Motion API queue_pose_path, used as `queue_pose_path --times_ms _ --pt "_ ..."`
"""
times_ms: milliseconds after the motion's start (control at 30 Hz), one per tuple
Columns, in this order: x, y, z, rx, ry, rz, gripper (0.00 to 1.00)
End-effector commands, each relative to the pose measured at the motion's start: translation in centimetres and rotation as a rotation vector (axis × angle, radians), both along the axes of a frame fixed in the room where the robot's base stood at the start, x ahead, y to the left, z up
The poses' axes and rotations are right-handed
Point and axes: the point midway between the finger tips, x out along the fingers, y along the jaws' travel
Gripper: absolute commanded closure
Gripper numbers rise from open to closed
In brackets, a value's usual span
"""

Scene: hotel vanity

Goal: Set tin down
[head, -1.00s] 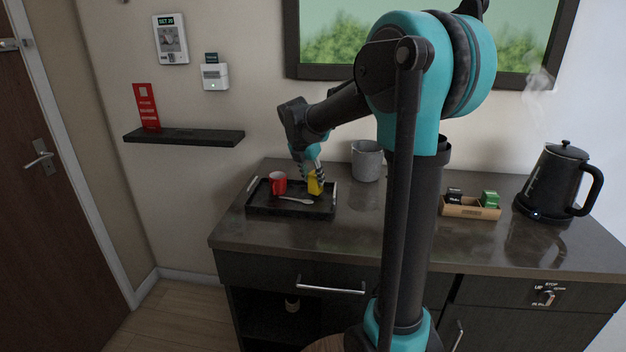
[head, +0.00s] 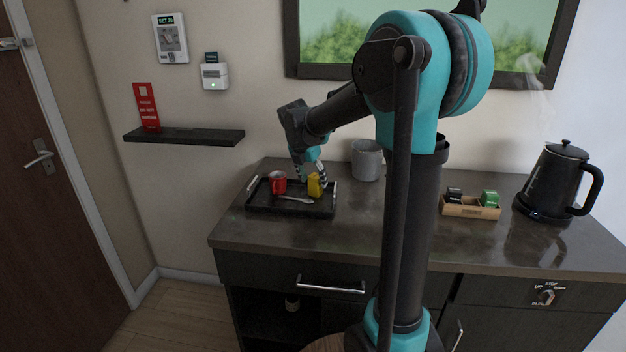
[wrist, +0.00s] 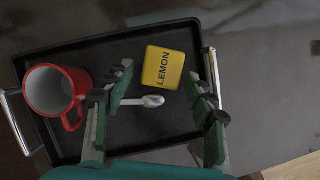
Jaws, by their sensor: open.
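My gripper (wrist: 167,78) is open, with one finger on each side of the tin and a visible gap to the left finger. Whether the right finger touches the tin is hard to tell. In the head view my gripper (head: 311,176) is directly over and behind the tin.
A red mug (head: 278,183) stands left of the tin on the tray, and a spoon (head: 295,199) lies in front. A grey bucket (head: 367,160) stands behind right. A box of packets (head: 470,209) and a black kettle (head: 556,185) are farther right. The counter between is clear.

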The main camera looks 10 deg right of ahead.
Motion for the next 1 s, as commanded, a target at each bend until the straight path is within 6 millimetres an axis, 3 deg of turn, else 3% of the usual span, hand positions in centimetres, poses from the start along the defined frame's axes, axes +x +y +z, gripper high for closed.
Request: queue_pose_path --times_ms 600,1000 --pt "-3.1 2.7 9.7 0.0 0.0 0.001 0.45" --pt "-3.5 3.0 11.0 0.0 0.0 0.0 0.45"
